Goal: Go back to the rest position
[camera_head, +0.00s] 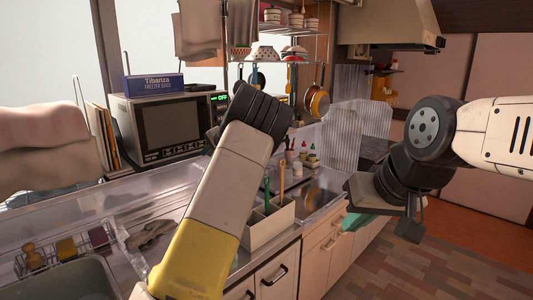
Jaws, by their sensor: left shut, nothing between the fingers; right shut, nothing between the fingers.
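My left arm (205,215) rises from the bottom middle, with a yellow and a pale section, and ends in view at a black joint (255,112) in front of the counter. The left gripper's fingers do not show. My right arm comes in from the right as a pale link with a black joint (432,128). The black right gripper (411,228) hangs below it, in front of the cabinets. It is shut and holds nothing. It is clear of the counter and of the floor.
A boxy appliance (170,125) with a dark window stands on the counter, a blue box (153,84) on top. A grey holder (268,226) with upright utensils stands close to my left arm. Bottles (303,158) stand behind. Open floor (440,262) lies at lower right.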

